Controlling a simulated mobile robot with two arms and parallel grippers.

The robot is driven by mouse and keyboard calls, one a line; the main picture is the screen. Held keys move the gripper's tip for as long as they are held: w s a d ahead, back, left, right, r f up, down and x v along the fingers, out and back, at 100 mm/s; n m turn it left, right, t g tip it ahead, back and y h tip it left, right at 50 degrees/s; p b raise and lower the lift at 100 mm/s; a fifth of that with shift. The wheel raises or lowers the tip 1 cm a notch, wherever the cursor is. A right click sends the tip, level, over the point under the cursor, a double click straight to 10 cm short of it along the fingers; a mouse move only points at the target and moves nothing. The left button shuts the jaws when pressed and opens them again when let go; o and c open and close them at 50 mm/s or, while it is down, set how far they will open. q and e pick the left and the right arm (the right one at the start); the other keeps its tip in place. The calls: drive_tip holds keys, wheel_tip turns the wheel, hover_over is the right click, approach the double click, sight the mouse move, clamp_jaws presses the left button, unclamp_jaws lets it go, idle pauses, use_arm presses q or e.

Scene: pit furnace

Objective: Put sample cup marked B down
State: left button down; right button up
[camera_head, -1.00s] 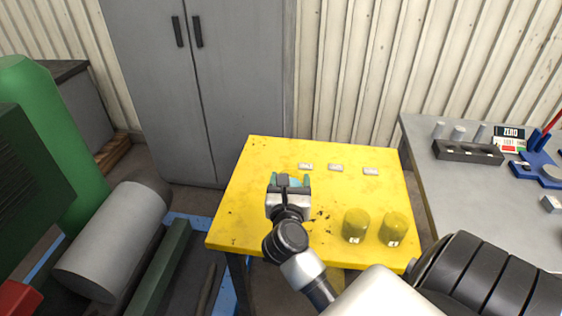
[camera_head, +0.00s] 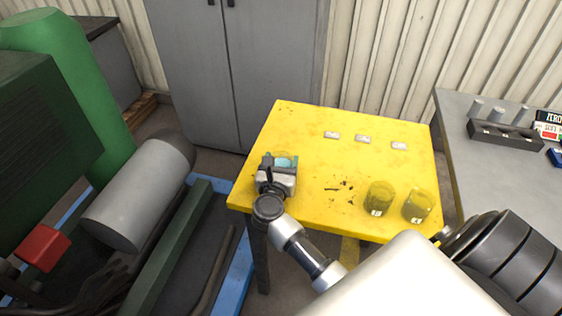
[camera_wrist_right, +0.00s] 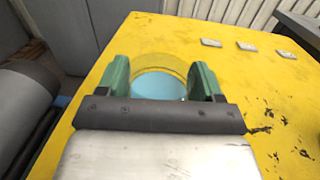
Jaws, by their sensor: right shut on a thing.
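My right gripper (camera_head: 279,163) is shut on a see-through yellow cup with a pale blue inside, at the left part of the yellow table (camera_head: 300,125). The wrist view shows this cup (camera_wrist_right: 160,66) between the two green fingers. Its mark is not visible, and whether its base touches the table is hidden. Two more yellow cups, the left one (camera_head: 379,198) and the right one (camera_head: 418,206), stand upright at the table's front right. Their small white labels are too small to read. My left gripper is not in view.
Three small white tags, left (camera_head: 331,134), middle (camera_head: 363,139) and right (camera_head: 399,146), lie toward the back of the table. The table's middle is clear. A grey bench (camera_head: 460,110) stands right, a grey cylinder (camera_head: 140,208) left, a grey cabinet (camera_head: 240,70) behind.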

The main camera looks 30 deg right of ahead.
drive_tip(key=o, duration=0.5)
drive_tip(key=shift+f, duration=0.2)
drive_tip(key=o, duration=0.4)
drive_tip(key=shift+r, duration=0.1)
drive_tip(key=shift+r, duration=0.25)
drive_tip(key=b+v, duration=0.1)
drive_tip(key=v, duration=0.9)
drive_tip(key=shift+s+a+f+b, duration=0.15)
drive_tip(key=shift+s+a+b, duration=0.1)
drive_tip(key=shift+b, duration=0.15)
drive_tip(key=shift+s+a, duration=0.45)
drive_tip(key=shift+a, duration=0.05)
